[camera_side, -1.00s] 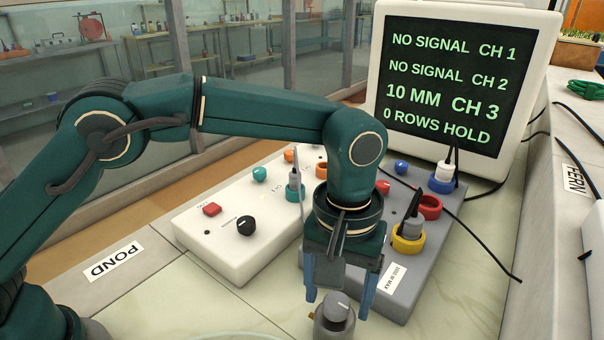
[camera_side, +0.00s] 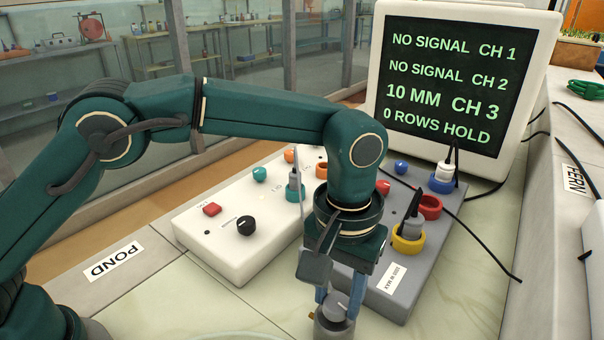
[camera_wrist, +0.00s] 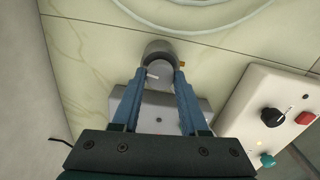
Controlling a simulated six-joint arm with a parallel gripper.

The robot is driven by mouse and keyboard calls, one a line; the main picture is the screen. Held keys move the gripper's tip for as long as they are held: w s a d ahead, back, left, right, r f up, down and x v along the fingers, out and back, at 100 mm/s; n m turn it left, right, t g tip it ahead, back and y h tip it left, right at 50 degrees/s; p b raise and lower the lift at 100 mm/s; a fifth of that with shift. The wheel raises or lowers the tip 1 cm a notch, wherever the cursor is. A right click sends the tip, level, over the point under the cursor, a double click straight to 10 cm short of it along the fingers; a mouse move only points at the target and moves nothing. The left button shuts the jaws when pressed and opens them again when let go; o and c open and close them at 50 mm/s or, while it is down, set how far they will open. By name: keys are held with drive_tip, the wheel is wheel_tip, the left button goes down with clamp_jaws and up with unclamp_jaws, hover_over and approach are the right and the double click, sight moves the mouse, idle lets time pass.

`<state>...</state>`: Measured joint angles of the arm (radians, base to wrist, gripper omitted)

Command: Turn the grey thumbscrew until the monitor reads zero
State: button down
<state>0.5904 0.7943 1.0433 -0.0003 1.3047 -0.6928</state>
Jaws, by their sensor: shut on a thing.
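The grey thumbscrew (camera_side: 334,306) is a round knob with a light mark, on a grey base at the bottom of the side view. It also shows in the wrist view (camera_wrist: 160,76), between my fingertips. My gripper (camera_side: 340,297) points down from above and is shut on the thumbscrew, one finger on each side. The fingers (camera_wrist: 160,71) hide parts of its sides. The monitor (camera_side: 445,75) at the back right has green text: no signal on CH 1 and CH 2, "10 MM CH 3" and "0 ROWS HOLD".
A white panel (camera_side: 215,235) with knobs and a red button stands left of my gripper. A grey box (camera_side: 425,268) with coloured sockets and plugs stands close on the right. Black cables cross behind it. The pale bench is clear at front left, beside the POND label (camera_side: 113,262).

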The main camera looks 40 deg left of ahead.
sight(337, 301)
drive_tip(key=m, duration=0.5)
drive_tip(key=shift+m, duration=0.4)
idle(0.4)
drive_tip(key=shift+c, duration=2.2)
unclamp_jaws()
drive_tip(key=shift+r, duration=2.6)
